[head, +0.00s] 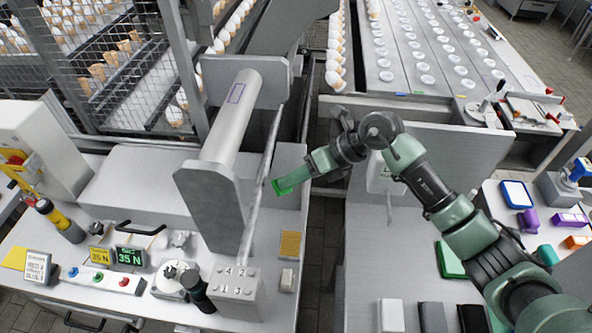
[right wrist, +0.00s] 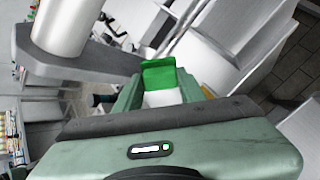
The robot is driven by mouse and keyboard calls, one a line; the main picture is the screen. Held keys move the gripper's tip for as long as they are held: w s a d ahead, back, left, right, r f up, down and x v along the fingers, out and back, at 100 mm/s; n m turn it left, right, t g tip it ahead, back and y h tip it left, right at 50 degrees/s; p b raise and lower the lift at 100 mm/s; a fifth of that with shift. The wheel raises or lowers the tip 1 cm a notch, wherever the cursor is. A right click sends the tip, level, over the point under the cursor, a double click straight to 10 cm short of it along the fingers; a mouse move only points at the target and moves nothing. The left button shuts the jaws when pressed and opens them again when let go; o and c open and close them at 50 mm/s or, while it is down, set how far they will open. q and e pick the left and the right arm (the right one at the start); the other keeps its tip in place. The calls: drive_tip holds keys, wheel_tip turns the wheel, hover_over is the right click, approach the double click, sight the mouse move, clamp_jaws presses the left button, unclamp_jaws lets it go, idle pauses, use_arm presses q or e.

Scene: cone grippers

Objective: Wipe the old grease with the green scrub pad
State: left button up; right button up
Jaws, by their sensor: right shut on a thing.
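My right gripper (head: 300,176) is shut on a green scrub pad (head: 284,187) and holds it in the air, just right of a thin upright metal rod. In the right wrist view the green pad (right wrist: 160,74) sticks out beyond the jaws, with a white part (right wrist: 162,98) between them. A grey metal cylinder (head: 232,115) with an end plate (head: 208,205) stands left of the pad, apart from it. A small purple-outlined rectangle is on the cylinder's top. I cannot make out the old grease on any surface. My left gripper is not in view.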

drive_tip(key=b+x, duration=0.2)
drive_tip(key=x, duration=0.2)
drive_tip(key=shift+f, duration=0.1)
drive_tip(key=shift+b+x, duration=0.5)
drive_tip(key=shift+x, duration=0.45)
drive_tip(key=shift+b+x, duration=0.7)
drive_tip(key=shift+x, duration=0.25)
drive_tip(key=shift+w, duration=0.1)
